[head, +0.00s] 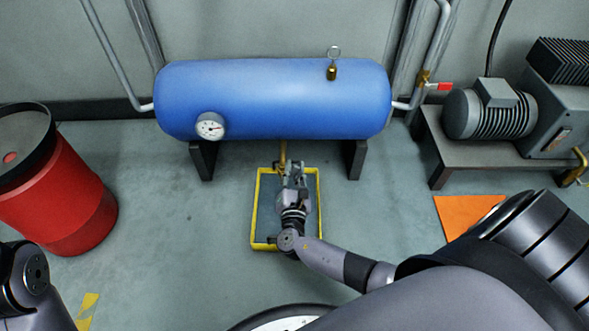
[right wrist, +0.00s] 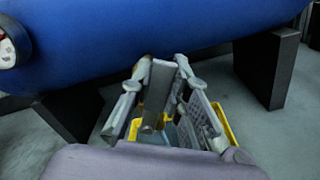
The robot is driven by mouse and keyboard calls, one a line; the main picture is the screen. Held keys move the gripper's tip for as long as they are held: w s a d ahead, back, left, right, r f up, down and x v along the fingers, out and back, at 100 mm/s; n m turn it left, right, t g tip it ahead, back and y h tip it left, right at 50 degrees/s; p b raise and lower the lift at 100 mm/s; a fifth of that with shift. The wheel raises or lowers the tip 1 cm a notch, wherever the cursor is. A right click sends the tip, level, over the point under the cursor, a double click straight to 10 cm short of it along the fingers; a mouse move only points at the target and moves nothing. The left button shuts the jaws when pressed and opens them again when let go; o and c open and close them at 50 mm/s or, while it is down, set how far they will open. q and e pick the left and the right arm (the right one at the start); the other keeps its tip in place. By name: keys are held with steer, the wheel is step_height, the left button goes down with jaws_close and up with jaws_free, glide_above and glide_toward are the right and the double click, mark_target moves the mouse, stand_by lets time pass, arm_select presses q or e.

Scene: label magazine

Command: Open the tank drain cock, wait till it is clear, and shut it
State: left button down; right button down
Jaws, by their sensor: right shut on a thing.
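The blue tank (head: 270,98) lies on two dark legs against the wall. A thin brass drain pipe (head: 283,152) comes down from its underside. My right gripper (head: 292,168) is at the lower end of this pipe, over a yellow-rimmed tray (head: 257,215). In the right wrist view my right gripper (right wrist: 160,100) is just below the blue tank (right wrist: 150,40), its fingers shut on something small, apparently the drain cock. The cock is mostly hidden by the fingers, so its handle angle cannot be told. No flow is visible. My left gripper is not in view.
A gauge (head: 210,126) and a brass ring-topped valve (head: 332,68) are on the tank. A red drum (head: 60,200) stands at left. A motor (head: 490,112) on a bench stands at right, with an orange mat (head: 465,213) nearby. Floor left of the tray is clear.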

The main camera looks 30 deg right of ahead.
mark_target(293, 167)
stand_by(0.3)
steer(key=c, duration=1.5)
jaws_free()
step_height(293, 167, up, 10)
steer(key=shift+c, duration=0.4)
